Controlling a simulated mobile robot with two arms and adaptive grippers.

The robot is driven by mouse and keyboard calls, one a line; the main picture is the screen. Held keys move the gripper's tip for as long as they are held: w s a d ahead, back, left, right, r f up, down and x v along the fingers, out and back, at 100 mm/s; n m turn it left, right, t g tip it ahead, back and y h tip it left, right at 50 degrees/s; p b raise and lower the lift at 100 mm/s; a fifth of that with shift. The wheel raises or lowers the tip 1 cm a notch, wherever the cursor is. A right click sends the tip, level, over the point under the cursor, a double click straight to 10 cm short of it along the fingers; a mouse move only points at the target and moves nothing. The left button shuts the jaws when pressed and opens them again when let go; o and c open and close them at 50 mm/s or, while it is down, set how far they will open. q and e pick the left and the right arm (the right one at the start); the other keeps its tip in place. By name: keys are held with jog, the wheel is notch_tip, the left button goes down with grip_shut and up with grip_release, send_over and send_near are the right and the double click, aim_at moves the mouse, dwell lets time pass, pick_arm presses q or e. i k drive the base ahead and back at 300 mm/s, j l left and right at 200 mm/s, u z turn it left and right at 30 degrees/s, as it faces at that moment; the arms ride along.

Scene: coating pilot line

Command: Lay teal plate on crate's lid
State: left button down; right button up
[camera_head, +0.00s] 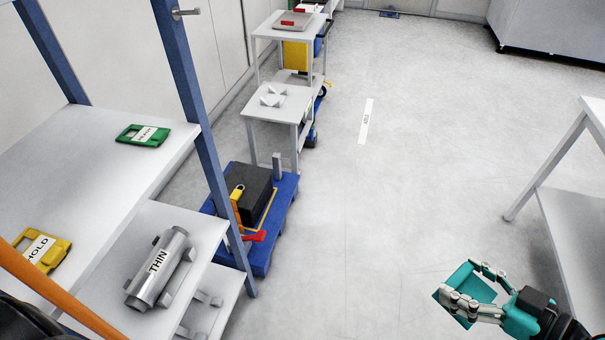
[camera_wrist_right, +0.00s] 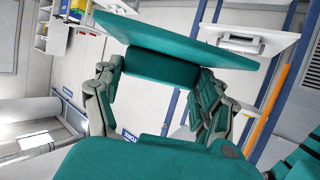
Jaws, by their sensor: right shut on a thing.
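The teal plate (camera_head: 450,311) is held by my right gripper (camera_head: 463,282) at the lower right of the head view, above the floor. In the right wrist view the teal plate (camera_wrist_right: 185,38) looks like a flat slab with a thicker teal block under it, and the right gripper's fingers (camera_wrist_right: 158,75) close on either side of that block. A dark box (camera_head: 253,186), which may be the crate, sits on a blue pallet (camera_head: 285,205), well left of the gripper. A yellow object rests at its near left edge. My left gripper is not in view.
A shelf unit (camera_head: 85,160) at left holds a green tag (camera_head: 143,135), a yellow HOLD tag (camera_head: 42,250) and a THIN roller (camera_head: 158,268). Its blue post (camera_head: 195,110) partly blocks the pallet. A white table (camera_head: 580,215) stands at right. The floor between is clear.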

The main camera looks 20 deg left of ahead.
aim_at(239, 179)
jog(key=i+l, duration=0.2)
jog(key=i, duration=0.3)
jog(key=i+l, duration=0.25)
jog(key=i, duration=0.3)
jog(key=i+l, duration=0.2)
jog(key=i, duration=0.3)
jog(key=i+u, duration=0.7)
jog(key=u, duration=0.2)
jog(key=i+l+u, duration=0.25)
jog(key=u, duration=0.2)
